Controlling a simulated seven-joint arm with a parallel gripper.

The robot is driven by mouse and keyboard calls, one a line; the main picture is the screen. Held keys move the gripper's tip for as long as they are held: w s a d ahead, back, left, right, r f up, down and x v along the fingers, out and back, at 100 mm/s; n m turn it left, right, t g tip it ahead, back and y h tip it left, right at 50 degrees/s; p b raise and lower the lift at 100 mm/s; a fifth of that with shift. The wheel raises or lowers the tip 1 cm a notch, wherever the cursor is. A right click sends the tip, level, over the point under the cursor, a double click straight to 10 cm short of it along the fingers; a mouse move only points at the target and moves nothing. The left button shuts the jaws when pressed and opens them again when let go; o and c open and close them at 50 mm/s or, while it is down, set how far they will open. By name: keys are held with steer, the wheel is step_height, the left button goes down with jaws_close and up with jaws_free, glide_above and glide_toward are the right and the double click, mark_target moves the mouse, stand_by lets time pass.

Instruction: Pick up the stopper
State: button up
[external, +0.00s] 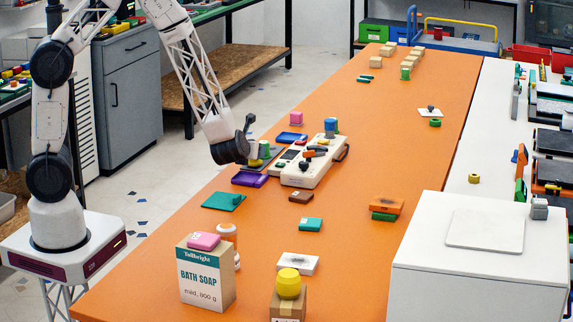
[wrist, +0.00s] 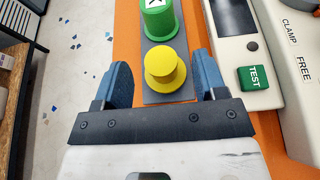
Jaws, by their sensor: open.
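A yellow round piece with a knob and a wide flange, shaped like a stopper (wrist: 165,66), stands on a dark grey strip (wrist: 165,98) in the wrist view. My gripper (wrist: 162,64) is open, with one blue-grey finger on each side of the yellow piece in the picture and visible gaps to both. I cannot tell the height of the fingers over it. A green cylinder (wrist: 160,20) with a white-marked top stands just beyond it on the same strip. In the external view my arm's end hangs by the left table edge, and its fingers are not clear.
A white device (external: 313,160) with a green TEST button (wrist: 259,77) stands close on the right. A purple tray (external: 250,179) and a blue tray (external: 290,137) lie nearby on the orange table (external: 350,230). A soap box (external: 206,275) stands at the front.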

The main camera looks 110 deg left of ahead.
steer(key=shift+x, duration=2.45)
steer(key=shift+f, duration=0.1)
steer(key=shift+d, duration=0.1)
steer(key=c, duration=1)
steer(key=shift+r, duration=1.55)
steer(key=shift+s+d+r, duration=0.15)
steer(key=shift+d+r, duration=0.05)
steer(key=shift+r, duration=0.05)
steer(key=s+d, duration=0.3)
steer(key=s+d+r, duration=0.1)
steer(key=s+d, duration=0.6)
steer(key=d, duration=0.1)
steer(key=shift+s+d+r, duration=0.2)
